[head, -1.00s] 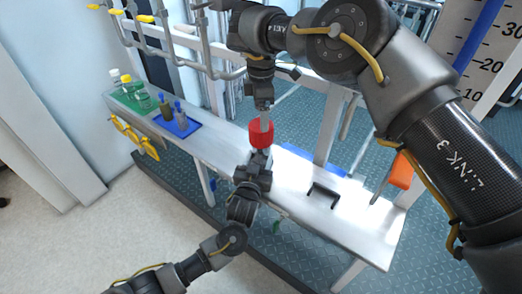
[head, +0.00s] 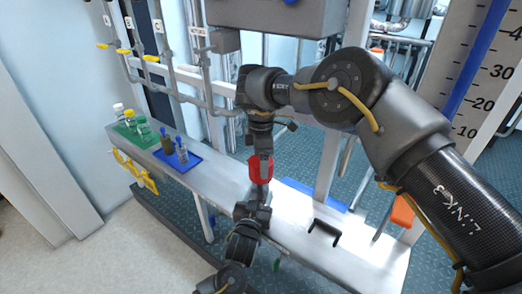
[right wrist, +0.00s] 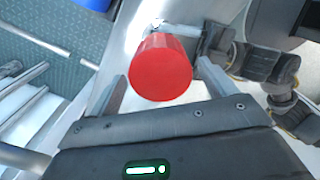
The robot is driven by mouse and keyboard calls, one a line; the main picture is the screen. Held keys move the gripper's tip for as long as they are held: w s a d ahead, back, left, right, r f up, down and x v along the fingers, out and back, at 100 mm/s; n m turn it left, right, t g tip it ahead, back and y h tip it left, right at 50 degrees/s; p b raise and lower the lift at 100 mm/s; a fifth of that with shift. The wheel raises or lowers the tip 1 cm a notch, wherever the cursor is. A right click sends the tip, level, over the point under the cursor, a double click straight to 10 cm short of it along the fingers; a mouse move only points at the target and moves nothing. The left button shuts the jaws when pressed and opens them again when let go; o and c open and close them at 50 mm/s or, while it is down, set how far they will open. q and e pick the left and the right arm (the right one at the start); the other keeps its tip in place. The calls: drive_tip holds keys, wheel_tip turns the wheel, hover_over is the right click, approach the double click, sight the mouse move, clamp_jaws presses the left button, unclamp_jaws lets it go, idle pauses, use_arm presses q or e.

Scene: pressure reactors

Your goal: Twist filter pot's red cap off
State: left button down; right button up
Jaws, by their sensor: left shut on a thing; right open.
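The red cap (head: 255,172) is a short red cylinder, held up above the bench in the head view. It also shows large and end-on in the right wrist view (right wrist: 160,70). My left gripper (head: 259,190), its arm coming from below, is shut just under the cap. The filter pot's body is mostly hidden by that gripper and the cap. My right gripper (head: 264,168) comes down from above, open. Its fingers lie on either side of the cap in the right wrist view, with a gap on both sides. One finger covers part of the cap in the head view.
The long pale bench (head: 220,186) bears a blue tray (head: 177,158) with small bottles and a green tray (head: 127,135) at left. A dark bracket (head: 323,232) lies on its right part. Pipes with yellow handles stand behind.

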drive_tip(key=shift+f, duration=2.05)
drive_tip(key=c, duration=1)
drive_tip(key=shift+o, duration=0.2)
drive_tip(key=n, duration=1.2)
drive_tip(key=shift+r+n, duration=0.1)
drive_tip(key=shift+n, duration=0.3)
drive_tip(key=n, duration=1.2)
drive_tip(key=shift+r, duration=0.1)
use_arm(q)
drive_tip(key=shift+a, duration=0.1)
use_arm(e)
drive_tip(key=shift+r, duration=0.2)
drive_tip(key=shift+r, duration=0.9)
